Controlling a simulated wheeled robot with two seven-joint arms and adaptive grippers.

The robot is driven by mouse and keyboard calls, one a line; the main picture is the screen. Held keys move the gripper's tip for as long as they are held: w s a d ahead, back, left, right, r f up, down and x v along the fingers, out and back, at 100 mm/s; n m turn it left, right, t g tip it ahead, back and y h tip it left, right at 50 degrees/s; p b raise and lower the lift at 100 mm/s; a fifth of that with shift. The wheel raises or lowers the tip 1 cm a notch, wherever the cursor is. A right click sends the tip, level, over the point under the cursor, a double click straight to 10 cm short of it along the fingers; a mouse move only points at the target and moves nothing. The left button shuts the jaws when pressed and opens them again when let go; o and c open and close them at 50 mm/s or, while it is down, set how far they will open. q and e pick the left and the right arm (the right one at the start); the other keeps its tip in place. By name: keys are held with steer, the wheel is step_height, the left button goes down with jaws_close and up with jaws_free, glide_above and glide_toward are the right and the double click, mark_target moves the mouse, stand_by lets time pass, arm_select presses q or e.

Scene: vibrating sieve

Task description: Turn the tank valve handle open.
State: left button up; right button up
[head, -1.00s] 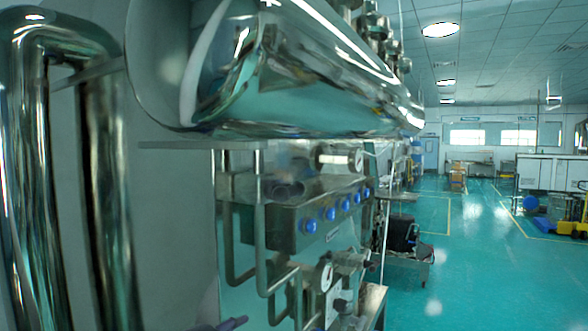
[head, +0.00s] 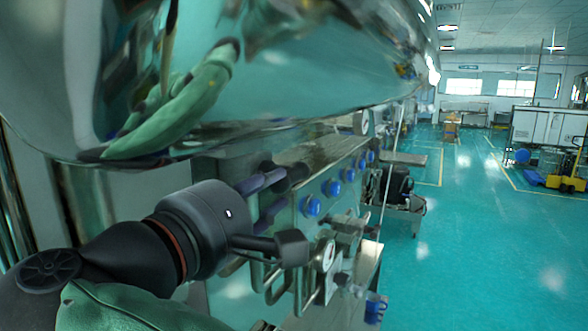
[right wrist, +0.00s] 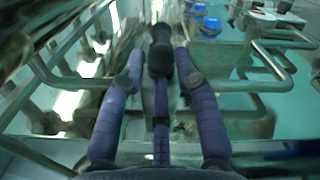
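The large shiny metal tank (head: 330,75) fills the upper left of the head view. Below it, a dark valve handle (head: 293,174) stands out from the metal panel. It appears as a black upright shape (right wrist: 160,52) in the right wrist view. My right gripper (head: 281,190) has its purple fingers apart at the handle. In the right wrist view my right gripper (right wrist: 157,68) has one finger on each side of the handle, with a purple piece in the middle below it. Contact cannot be made out. My left gripper is not in view.
The wrist view shows pipes (right wrist: 60,78) close on both sides. The green floor (head: 470,240) on the right is open.

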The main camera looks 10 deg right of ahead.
mark_target(296, 174)
steer(key=x, duration=0.3)
steer(key=p+x, duration=0.1)
steer(key=x, duration=0.3)
steer(key=shift+w+a+f, duration=0.15)
steer(key=shift+w+a, duration=0.05)
steer(key=shift+w, duration=0.15)
steer(key=shift+w+d, duration=0.4)
steer(key=shift+d, duration=0.15)
steer(key=shift+w, duration=0.35)
steer(key=shift+s+d, duration=0.1)
steer(key=shift+s, duration=0.05)
jaws_close()
